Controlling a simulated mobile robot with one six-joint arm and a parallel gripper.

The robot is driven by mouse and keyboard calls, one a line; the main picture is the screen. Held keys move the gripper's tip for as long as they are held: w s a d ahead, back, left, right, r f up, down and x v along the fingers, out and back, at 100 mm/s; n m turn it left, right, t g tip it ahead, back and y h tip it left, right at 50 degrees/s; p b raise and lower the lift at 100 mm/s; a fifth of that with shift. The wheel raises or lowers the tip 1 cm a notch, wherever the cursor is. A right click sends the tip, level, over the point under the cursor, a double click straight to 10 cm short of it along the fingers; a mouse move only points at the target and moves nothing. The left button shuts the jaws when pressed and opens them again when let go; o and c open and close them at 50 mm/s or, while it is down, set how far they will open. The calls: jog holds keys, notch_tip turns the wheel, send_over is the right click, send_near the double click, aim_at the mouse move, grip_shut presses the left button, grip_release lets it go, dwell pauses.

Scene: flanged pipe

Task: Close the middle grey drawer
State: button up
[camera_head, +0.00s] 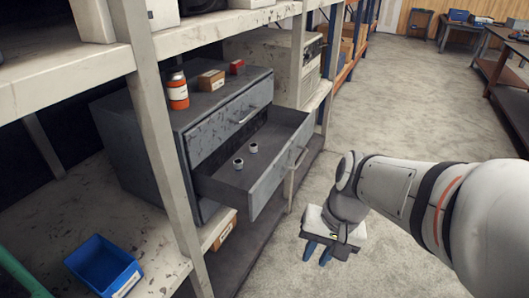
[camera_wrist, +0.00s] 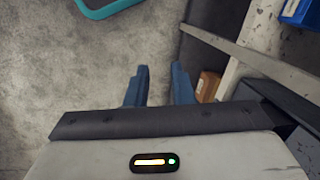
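The grey drawer cabinet (camera_head: 160,125) stands on the shelf in the head view. Its upper drawer (camera_head: 230,122) is shut. The drawer below it, the middle grey drawer (camera_head: 282,172), is pulled well out, with its handle on the front face. Two small whitish round parts (camera_head: 252,147) sit inside it. Anything lower on the cabinet is hidden. My gripper (camera_head: 318,253) is to the right of the open drawer's front, apart from it, pointing down. In the wrist view its two blue fingers (camera_wrist: 159,86) are spread with nothing between them.
A shelf post (camera_head: 160,120) stands in front of the cabinet. An orange-and-white can (camera_head: 178,93) and small boxes (camera_head: 211,80) sit on top. A blue bin (camera_head: 105,267) is on the lower shelf at left. A cardboard box (camera_head: 223,236) lies under the drawer. The floor (camera_head: 390,110) beyond my arm is clear.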

jog(key=w+a+f+m+y, duration=0.1)
jog(key=a+f+m+g+y, duration=0.1)
jog(key=f+m+y, duration=0.1)
jog(key=w+a+f+m+g+y+b, duration=0.1)
jog(key=m+y, duration=0.1)
jog(key=shift+w+a+f, duration=0.1)
jog(key=shift+w+f, duration=0.05)
jog(key=shift+w, duration=0.15)
grip_shut()
jog(key=m+t+y+b, duration=0.2)
jog(key=m+t+y, duration=0.75)
jog(key=m, duration=0.65)
send_near(258, 201)
jog(key=shift+t+h, duration=0.75)
jog(key=p+x, duration=0.1)
jog(key=x, duration=0.3)
jog(key=s+p+x, duration=0.1)
jog(key=x, duration=0.1)
jog(key=shift+w+a+r+p, duration=0.15)
jog(key=shift+a+r+p, duration=0.15)
jog(key=shift+a, duration=0.3)
